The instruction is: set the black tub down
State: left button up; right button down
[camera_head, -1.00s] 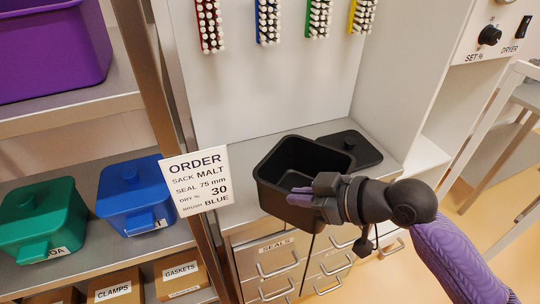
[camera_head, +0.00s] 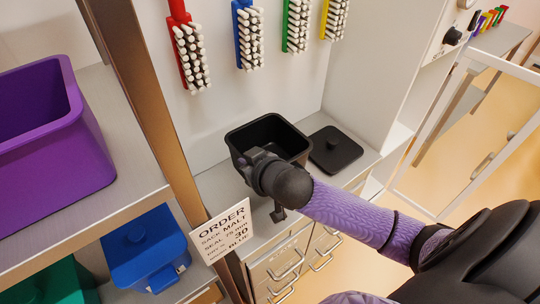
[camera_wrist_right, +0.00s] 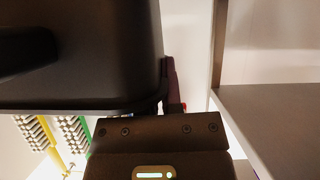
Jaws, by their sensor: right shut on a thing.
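The black tub (camera_head: 292,138) is open at the top and sits at the counter's back part in the head view, left of its flat black lid (camera_head: 335,150). My right gripper (camera_head: 254,160) is shut on the tub's near side; its fingertips are mostly hidden by the wrist. In the right wrist view the tub (camera_wrist_right: 100,55) fills the upper left, with a dark finger (camera_wrist_right: 170,85) against its edge. I cannot tell whether the tub's base touches the counter. My left gripper is not in view.
Red (camera_head: 190,50), blue (camera_head: 249,38), green (camera_head: 297,25) and yellow (camera_head: 335,18) brushes hang on the back wall. A metal post (camera_head: 140,100) and an order card (camera_head: 225,232) stand left of the counter (camera_head: 222,190). Purple (camera_head: 50,130) and blue (camera_head: 147,250) tubs are on shelves.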

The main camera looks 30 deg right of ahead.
notch_tip(320, 180, down, 10)
jog(key=b, duration=0.3)
jog(key=c, duration=0.8)
grip_release()
jog(key=shift+r, duration=0.1)
